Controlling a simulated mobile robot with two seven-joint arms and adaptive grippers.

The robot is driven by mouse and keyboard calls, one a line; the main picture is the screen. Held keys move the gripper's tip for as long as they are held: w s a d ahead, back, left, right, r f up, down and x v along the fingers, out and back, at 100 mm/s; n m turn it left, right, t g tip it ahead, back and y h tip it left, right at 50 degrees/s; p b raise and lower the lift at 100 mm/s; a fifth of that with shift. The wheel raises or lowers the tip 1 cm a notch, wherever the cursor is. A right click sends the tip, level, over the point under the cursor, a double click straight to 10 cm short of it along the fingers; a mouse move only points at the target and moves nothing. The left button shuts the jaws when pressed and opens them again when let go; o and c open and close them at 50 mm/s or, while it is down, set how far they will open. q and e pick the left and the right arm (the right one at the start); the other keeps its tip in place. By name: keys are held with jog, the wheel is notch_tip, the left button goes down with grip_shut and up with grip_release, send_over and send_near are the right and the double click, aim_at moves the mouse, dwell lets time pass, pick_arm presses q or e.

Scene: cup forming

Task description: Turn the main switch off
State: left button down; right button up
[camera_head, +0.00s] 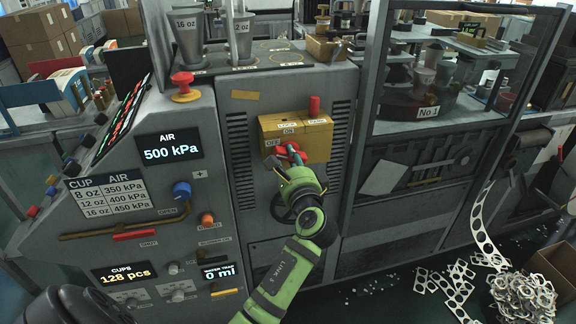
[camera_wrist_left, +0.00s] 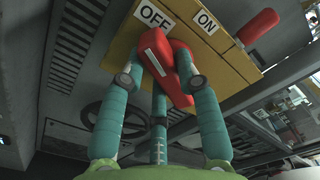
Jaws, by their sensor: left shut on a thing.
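The main switch is a red rotary handle (camera_head: 276,162) on the front of a yellow box (camera_head: 318,143) fixed to the grey machine. In the left wrist view, the red handle (camera_wrist_left: 172,75) lies slanted, with a white line on it, just below the OFF label (camera_wrist_left: 157,15). The ON label (camera_wrist_left: 206,22) is to the right of OFF. My left gripper (camera_head: 290,155) has its teal fingers shut on the red handle; in the wrist view the fingers (camera_wrist_left: 160,80) flank it on both sides. The handle's pivot is partly hidden. My right gripper is not in view.
A red lever (camera_head: 314,105) sticks up from the box's top, close to the gripper. A dark handwheel (camera_head: 282,207) is just below. The control panel (camera_head: 150,190) with knobs stands to the left. A glass-fronted cabinet (camera_head: 440,70) is to the right; scrap (camera_head: 525,295) lies on the floor.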

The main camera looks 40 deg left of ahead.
pick_arm(q)
jog(key=shift+f+n+b, duration=0.2)
jog(key=shift+n+b, duration=0.6)
jog(key=shift+n, duration=0.4)
jog(key=shift+f+n+b, duration=0.15)
jog(key=shift+n+b, duration=0.65)
jog(key=shift+n, duration=0.4)
jog(key=c, duration=0.9)
grip_release()
jog(key=shift+r, duration=0.15)
